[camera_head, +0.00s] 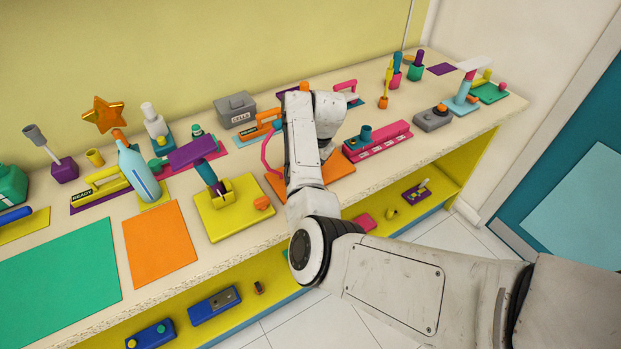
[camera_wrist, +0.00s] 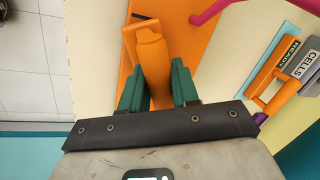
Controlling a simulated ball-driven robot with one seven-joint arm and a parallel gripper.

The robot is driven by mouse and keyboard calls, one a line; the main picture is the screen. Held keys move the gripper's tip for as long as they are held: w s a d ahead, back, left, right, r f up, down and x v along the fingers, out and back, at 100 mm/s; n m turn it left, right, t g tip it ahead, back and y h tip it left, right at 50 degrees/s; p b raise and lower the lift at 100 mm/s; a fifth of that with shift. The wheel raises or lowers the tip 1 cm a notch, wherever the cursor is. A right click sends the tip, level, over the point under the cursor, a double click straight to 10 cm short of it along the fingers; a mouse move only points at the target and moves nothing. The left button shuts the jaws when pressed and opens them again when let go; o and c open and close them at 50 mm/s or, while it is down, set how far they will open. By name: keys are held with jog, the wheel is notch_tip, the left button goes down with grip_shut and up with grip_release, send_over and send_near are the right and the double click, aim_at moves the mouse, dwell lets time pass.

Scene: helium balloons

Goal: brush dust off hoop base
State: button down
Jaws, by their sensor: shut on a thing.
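The magenta hoop (camera_head: 266,152) rises in a curve from the left side of a flat orange base (camera_head: 338,169) on the bench in the head view. My arm covers much of both. In the wrist view part of the magenta hoop (camera_wrist: 208,12) crosses the top, over the orange base (camera_wrist: 190,25). My gripper (camera_wrist: 159,78) has its two green fingers on either side of an orange, blocky-handled thing (camera_wrist: 151,52), possibly the brush, and is shut on it. Its far end overlaps the orange base; contact is unclear. No dust can be made out.
A grey CELLS box (camera_head: 236,109) and an orange-handled READY holder (camera_head: 262,128) stand behind and left. A pink block (camera_head: 378,143) lies to the right. A yellow base with a purple-topped lever (camera_head: 225,205) stands left. The lower yellow shelf holds small items.

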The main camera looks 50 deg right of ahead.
jog(key=shift+f, duration=0.1)
jog(key=shift+s+d, duration=0.25)
jog(key=shift+d, duration=0.55)
jog(key=shift+s+d, duration=0.2)
jog(key=shift+d, duration=0.65)
jog(key=shift+s+d, duration=0.25)
jog(key=shift+d, duration=0.55)
jog(key=shift+w+a, duration=0.2)
jog(key=shift+a, duration=0.6)
jog(key=shift+w+a, duration=0.25)
jog(key=shift+a, duration=0.6)
jog(key=shift+w+a, duration=0.2)
jog(key=shift+a, duration=0.6)
jog(key=shift+d, duration=0.1)
